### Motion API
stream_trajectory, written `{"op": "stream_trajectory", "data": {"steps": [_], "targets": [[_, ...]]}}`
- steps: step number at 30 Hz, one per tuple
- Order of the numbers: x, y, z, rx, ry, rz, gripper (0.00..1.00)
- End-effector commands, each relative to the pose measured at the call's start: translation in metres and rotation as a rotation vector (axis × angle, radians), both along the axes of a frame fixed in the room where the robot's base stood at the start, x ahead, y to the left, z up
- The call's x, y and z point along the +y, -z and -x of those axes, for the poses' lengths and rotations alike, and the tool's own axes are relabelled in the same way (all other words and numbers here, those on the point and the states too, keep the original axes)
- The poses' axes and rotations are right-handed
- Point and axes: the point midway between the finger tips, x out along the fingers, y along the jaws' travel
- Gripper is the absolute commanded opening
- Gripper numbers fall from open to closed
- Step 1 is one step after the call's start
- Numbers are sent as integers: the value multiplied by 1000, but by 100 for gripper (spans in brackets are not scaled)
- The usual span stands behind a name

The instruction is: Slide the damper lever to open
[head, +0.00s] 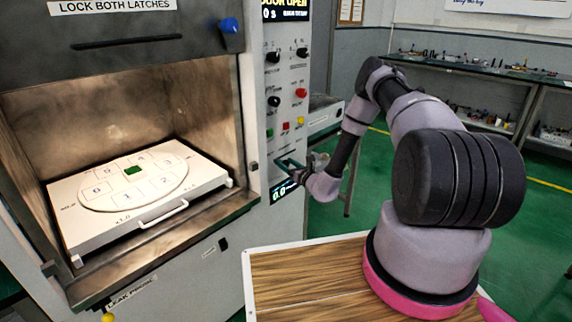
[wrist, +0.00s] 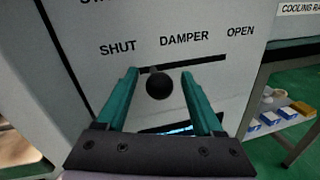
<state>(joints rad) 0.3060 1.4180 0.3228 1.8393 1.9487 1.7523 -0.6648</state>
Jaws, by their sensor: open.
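The damper lever shows as a round black knob (wrist: 159,86) in the wrist view. It stands at a dark slot (wrist: 205,61) that runs under the labels SHUT, DAMPER and OPEN. The knob is in the left part of the slot, nearer SHUT than OPEN. My gripper (wrist: 159,74) is open, with one teal finger to the left of the knob and one to the right. Gaps show between the knob and both fingers. In the head view my gripper (head: 284,164) is at the lower control panel and hides the lever.
The control panel (head: 285,110) carries several knobs and buttons above my gripper. To its left, the open chamber holds a white tray (head: 75,218) with a numbered disc. A side bench (wrist: 262,95) stands right of the panel.

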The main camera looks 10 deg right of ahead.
Motion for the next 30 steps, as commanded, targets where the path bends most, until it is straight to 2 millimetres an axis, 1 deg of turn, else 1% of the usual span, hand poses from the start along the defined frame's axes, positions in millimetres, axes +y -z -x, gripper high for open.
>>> {"op": "stream_trajectory", "data": {"steps": [8, 11, 12, 13, 14, 30], "targets": [[1, 0, -2, 1, 1, -1, 68], [1, 0, -2, 1, 1, -1, 34], [1, 0, -2, 1, 1, -1, 19], [1, 0, -2, 0, 1, -1, 7], [0, 0, -2, 0, 1, -1, 0], [0, 0, -2, 1, 1, -1, 0]]}}
